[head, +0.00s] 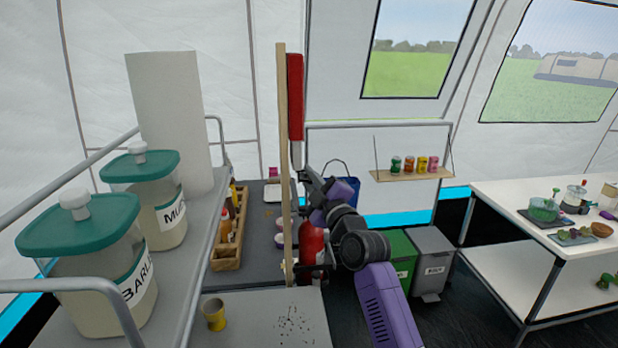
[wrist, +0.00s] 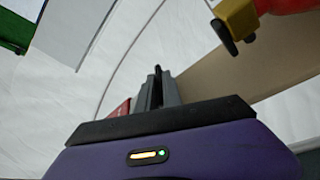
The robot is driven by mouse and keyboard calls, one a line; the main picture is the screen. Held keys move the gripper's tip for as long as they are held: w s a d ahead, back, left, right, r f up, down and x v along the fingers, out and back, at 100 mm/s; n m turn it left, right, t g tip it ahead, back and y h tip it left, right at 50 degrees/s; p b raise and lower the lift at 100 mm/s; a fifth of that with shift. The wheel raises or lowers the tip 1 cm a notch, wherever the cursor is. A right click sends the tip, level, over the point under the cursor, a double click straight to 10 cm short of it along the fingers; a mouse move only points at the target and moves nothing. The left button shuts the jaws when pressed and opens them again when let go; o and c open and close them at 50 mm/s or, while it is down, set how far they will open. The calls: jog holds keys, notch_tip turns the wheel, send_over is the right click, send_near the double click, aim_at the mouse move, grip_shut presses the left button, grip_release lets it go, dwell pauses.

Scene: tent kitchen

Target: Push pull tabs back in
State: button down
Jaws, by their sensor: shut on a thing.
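I cannot make out any pull tabs in either view. My gripper (head: 308,178) is at the end of my purple and grey arm, beside a tall wooden post (head: 282,150) and above a red fire extinguisher (head: 311,245). In the wrist view my gripper's fingers (wrist: 158,90) are close together around a thin dark piece I cannot identify. The tan post (wrist: 235,75) shows behind them. A yellow part with a black tip (wrist: 238,18) on a red body is at the upper right. A small red patch (wrist: 121,108) shows left of the fingers.
A red hanging piece (head: 295,95) is on the post. A grey shelf holds teal-lidded jars (head: 145,205) and a paper roll (head: 170,120). Green (head: 398,258) and grey bins (head: 432,262) stand right of my arm. A white table (head: 540,215) is farther right, with dark floor between.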

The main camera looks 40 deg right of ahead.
jog(key=shift+r, duration=0.15)
notch_tip(320, 180, up, 7)
jog(key=shift+r+p, duration=0.1)
jog(key=shift+p, duration=0.65)
jog(key=c, duration=1.6)
grip_release()
jog(key=shift+o, duration=0.5)
